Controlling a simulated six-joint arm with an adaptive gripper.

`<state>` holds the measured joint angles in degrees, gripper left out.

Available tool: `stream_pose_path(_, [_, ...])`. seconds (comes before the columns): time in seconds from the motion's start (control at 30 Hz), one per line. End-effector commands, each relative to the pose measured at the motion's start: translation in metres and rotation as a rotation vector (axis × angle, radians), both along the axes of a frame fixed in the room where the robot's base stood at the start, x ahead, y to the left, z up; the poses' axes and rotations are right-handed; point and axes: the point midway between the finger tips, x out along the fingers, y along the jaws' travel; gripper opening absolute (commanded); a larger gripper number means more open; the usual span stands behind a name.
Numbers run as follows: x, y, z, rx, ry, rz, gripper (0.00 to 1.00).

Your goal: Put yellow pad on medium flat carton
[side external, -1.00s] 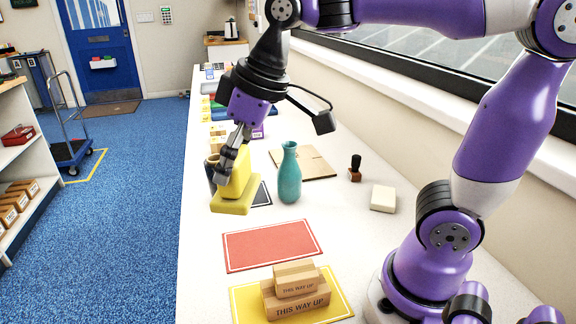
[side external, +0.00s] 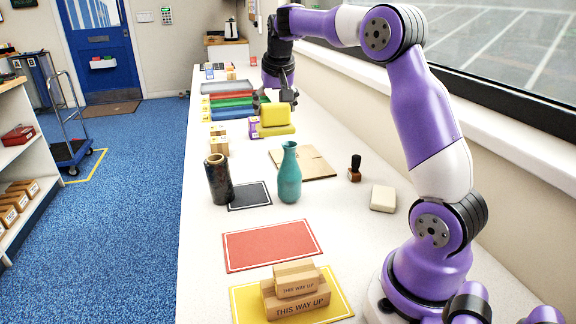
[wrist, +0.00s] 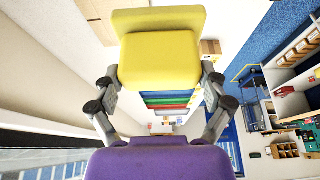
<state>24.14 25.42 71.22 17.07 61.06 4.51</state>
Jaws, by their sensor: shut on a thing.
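The yellow pad (side external: 275,116) has an upright block on a wider flat base. My gripper (side external: 274,97) is shut on its block and holds it over the far part of the counter. In the wrist view the pad (wrist: 160,60) sits between the two fingers of my gripper (wrist: 161,84). A flat brown carton (side external: 310,165) lies on the counter, nearer the camera than the pad and partly hidden by the teal vase (side external: 288,175). I cannot tell its size class. The pad is apart from this carton.
A dark vase (side external: 218,181) stands by a black mat (side external: 250,196). A stamp (side external: 355,170) and a cream block (side external: 383,198) are on the right. Coloured trays (side external: 231,104) and small boxes (side external: 219,147) stand farther back.

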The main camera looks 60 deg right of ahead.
Motion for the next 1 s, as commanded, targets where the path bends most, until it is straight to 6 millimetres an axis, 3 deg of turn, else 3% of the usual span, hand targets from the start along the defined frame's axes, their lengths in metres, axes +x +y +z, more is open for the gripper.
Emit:
stream_pose_path(0.27, [-0.001, -0.003, -0.033, 0.001, -0.001, 0.0, 0.46])
stream_pose_path(0.37, [-0.005, -0.019, -0.044, 0.002, 0.001, -0.003, 0.46])
stream_pose_path(0.7, [-0.021, -0.097, -0.093, 0.002, -0.001, 0.001, 0.46])
stream_pose_path(0.83, [-0.023, -0.111, -0.101, 0.001, -0.002, 0.003, 0.46])
stream_pose_path(1.0, [-0.024, -0.113, -0.118, 0.003, 0.001, 0.006, 0.46])
